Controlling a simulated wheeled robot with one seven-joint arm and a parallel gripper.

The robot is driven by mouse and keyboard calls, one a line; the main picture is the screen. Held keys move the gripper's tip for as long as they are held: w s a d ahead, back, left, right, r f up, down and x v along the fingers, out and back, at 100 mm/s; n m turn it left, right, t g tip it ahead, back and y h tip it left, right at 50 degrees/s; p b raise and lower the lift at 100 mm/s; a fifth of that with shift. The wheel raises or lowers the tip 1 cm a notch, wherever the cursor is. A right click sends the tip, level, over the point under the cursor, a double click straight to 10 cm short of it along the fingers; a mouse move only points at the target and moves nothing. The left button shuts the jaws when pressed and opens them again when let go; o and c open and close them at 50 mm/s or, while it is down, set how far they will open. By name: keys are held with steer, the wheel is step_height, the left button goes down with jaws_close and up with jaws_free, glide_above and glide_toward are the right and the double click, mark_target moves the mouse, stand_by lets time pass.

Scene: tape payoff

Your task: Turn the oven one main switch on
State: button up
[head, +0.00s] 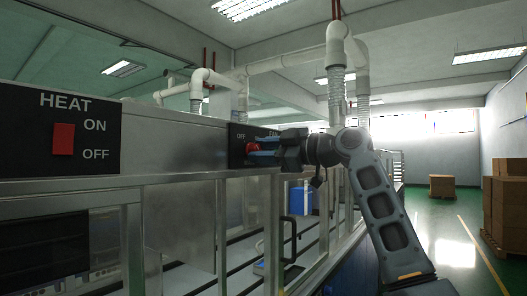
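A black panel (236,160) on the machine's side carries a red knob (252,148), with "OFF" and what looks like "FAN" in small white letters. The fingers hide part of the panel's lettering. No label naming oven one or a main switch is readable. Nearer, at the left, a black HEAT panel (100,165) bears a red switch (64,139) beside the words ON and OFF.
The machine's metal frame and glass front (180,220) run along the left, with a black handle (290,240) below my gripper. White ducts (336,60) rise above. Stacked cardboard boxes (503,200) stand at the right, another box (442,185) farther back. The green floor between is clear.

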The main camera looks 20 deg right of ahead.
steer(key=c, duration=0.6)
steer(key=shift+c, duration=0.2)
steer(key=m+t+p, duration=0.1)
steer(key=m+p, duration=0.5)
steer(key=m, duration=0.8)
steer(key=shift+s+a, duration=0.1)
steer(key=shift+f+m+h+p, duration=0.15)
steer(key=shift+m+h+p, duration=0.15)
steer(key=shift+m+p, duration=1.6)
steer(key=shift+m+b, duration=0.5)
steer(key=shift+m, duration=0.1)
